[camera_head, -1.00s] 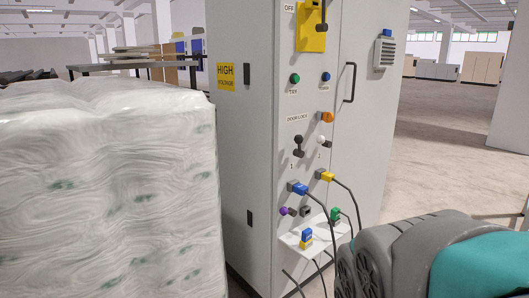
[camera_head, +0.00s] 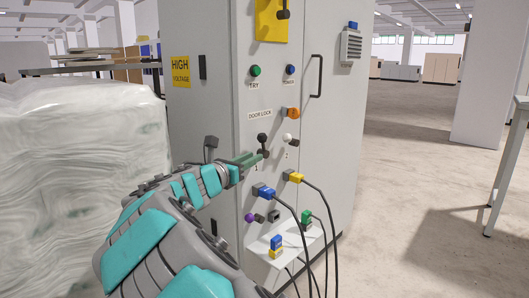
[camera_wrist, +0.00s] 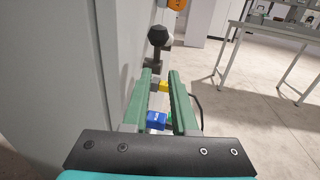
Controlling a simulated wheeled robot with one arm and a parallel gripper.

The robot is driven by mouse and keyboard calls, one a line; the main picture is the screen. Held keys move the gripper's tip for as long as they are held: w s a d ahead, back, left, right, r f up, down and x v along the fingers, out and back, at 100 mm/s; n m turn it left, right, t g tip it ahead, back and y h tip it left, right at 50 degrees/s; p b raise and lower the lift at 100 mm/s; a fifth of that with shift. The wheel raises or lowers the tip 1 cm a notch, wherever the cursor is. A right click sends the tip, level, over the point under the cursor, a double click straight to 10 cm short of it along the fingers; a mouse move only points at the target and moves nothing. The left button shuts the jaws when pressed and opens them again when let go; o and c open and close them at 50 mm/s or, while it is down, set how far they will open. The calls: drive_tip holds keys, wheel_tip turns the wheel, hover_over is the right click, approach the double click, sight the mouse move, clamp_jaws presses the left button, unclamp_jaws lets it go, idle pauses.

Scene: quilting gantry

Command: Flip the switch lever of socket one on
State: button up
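The black switch lever of socket one (camera_head: 263,139) is on the panel of the grey cabinet, above a "1" label. In the wrist view the lever (camera_wrist: 157,35) shows a dark faceted knob on a short stem, just beyond the fingertips. The blue plug (camera_head: 264,192) sits in the socket below it. My gripper (camera_head: 261,157) has green fingers and is at the lever's lower part in the head view; contact cannot be told. In the wrist view my gripper (camera_wrist: 159,73) is open, with nothing held between its fingers.
A white-knobbed lever (camera_head: 288,138) and a yellow plug (camera_head: 296,177) are to the right. An orange knob (camera_head: 293,113) is above. Cables hang in front of the lower panel, over a small shelf (camera_head: 256,248).

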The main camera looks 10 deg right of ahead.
sight(264, 150)
drive_tip(key=x, duration=0.7)
drive_tip(key=shift+w, duration=0.45)
drive_tip(key=shift+c, duration=0.2)
clamp_jaws()
